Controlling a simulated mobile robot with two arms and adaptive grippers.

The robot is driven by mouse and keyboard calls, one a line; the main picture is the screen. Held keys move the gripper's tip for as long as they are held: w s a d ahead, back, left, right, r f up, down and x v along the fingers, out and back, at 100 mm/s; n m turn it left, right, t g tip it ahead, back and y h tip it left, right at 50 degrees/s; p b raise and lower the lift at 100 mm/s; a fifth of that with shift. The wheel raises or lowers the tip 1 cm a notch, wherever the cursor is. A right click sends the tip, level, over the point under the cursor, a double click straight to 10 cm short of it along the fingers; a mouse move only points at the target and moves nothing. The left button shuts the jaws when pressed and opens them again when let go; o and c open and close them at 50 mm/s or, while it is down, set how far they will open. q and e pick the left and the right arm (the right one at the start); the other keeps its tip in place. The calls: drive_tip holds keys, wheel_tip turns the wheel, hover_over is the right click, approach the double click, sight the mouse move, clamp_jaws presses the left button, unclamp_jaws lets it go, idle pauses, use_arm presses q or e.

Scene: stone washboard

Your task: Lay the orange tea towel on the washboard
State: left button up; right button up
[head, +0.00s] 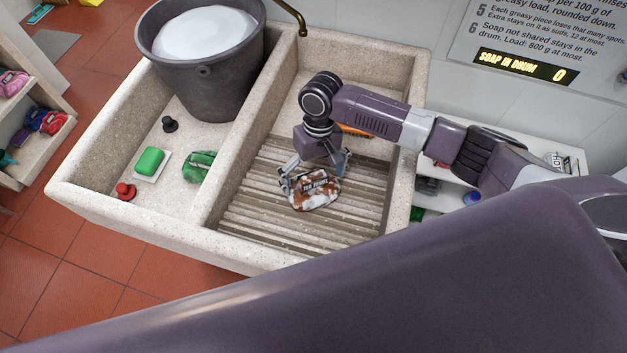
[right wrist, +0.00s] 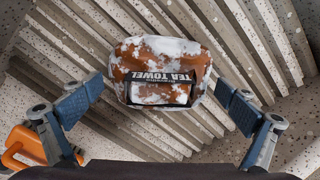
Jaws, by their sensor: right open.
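The orange tea towel (head: 315,192) is a folded bundle with white foamy patches and a dark label reading "TEA TOWEL". It lies on the ribbed stone washboard (head: 262,215) in the right basin. In the right wrist view the towel (right wrist: 160,62) sits between and slightly beyond the fingertips, over the washboard's slats (right wrist: 60,50). My right gripper (head: 314,172) is open above the towel, its fingers spread at either side; in the right wrist view both fingers (right wrist: 160,92) show gaps to the towel. My left gripper is not in view.
The left basin holds a dark bucket (head: 222,92) of suds, green soap (head: 149,161), a green bundle (head: 198,167), a red knob (head: 125,191) and a black knob (head: 169,124). An orange object (head: 354,130) lies behind my right arm. A stone divider (head: 235,140) separates the basins.

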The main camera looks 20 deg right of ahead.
drive_tip(key=v, duration=1.1)
drive_tip(key=shift+r, duration=0.1)
